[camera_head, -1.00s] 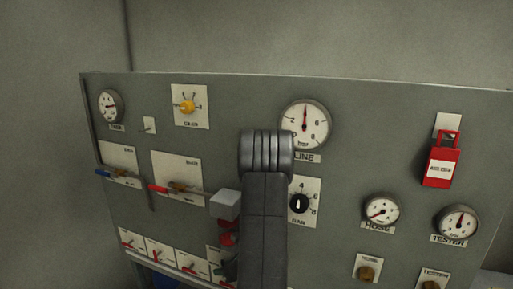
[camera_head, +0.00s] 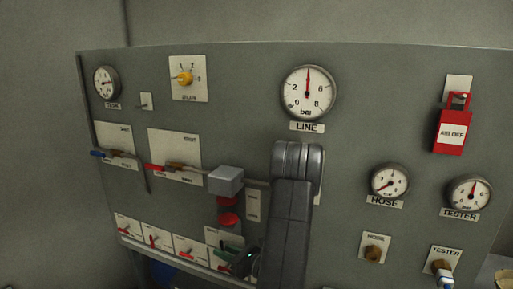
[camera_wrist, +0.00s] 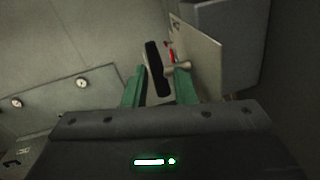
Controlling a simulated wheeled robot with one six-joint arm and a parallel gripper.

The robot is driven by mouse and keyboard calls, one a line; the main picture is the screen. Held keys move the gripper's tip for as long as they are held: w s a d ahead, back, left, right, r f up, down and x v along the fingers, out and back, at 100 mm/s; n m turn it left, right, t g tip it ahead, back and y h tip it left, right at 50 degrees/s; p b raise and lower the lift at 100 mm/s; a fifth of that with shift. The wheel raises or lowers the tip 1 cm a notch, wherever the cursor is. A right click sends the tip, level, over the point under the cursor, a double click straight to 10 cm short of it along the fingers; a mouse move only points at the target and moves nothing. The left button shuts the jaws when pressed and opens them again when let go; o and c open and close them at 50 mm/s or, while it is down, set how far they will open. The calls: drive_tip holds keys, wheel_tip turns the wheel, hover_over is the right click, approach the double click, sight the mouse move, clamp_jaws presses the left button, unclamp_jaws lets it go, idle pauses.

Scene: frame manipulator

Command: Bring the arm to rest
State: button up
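My arm (camera_head: 290,225) stands upright in front of the grey panel (camera_head: 240,120) in the head view. My gripper (camera_head: 238,262) is low, left of the arm, near the panel's lower edge, and mostly dark and hard to make out. In the wrist view its two green fingers (camera_wrist: 160,88) are apart. A black bar (camera_wrist: 157,68) and a tan stem (camera_wrist: 178,67) on a pale plate (camera_wrist: 200,55) show at and beyond the fingertips. I see no clear grip on the bar; whether it touches a finger I cannot tell.
A row of small red levers (camera_head: 190,252) runs below. Bare wall rises above.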

drive_tip(key=b+v, duration=0.1)
drive_tip(key=v, duration=0.8)
drive_tip(key=shift+s+d+r, duration=0.2)
drive_tip(key=shift+d, duration=0.05)
